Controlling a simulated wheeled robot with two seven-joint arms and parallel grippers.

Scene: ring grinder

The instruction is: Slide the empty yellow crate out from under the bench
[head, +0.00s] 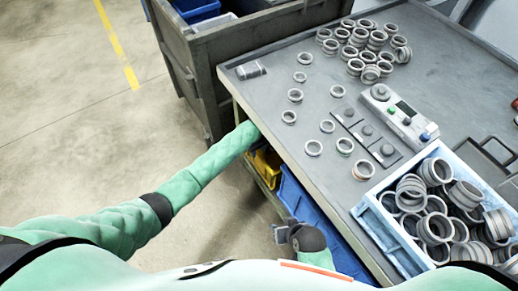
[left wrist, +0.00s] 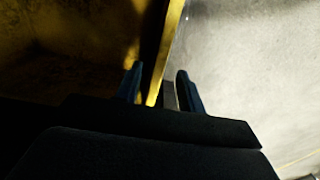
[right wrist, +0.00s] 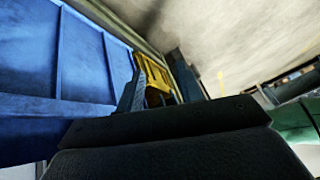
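The yellow crate (head: 264,166) shows in part below the bench's left edge in the head view; most of it is hidden under the bench (head: 240,87). My left arm reaches to it, and the bench hides that gripper in the head view. In the left wrist view my left gripper (left wrist: 160,88) is open, with its fingers on either side of the crate's yellow wall (left wrist: 172,35). I cannot tell if they touch it. My right gripper (head: 283,232) is open and empty, low beside the bench. The crate also shows beyond its fingers in the right wrist view (right wrist: 152,70).
A blue crate (head: 312,215) sits under the bench beside the yellow one. A grey bin (head: 200,75) stands at the bench's far left corner. Rings, a control box (head: 398,115) and a light blue crate of rings (head: 375,221) are on top. The floor at left is clear.

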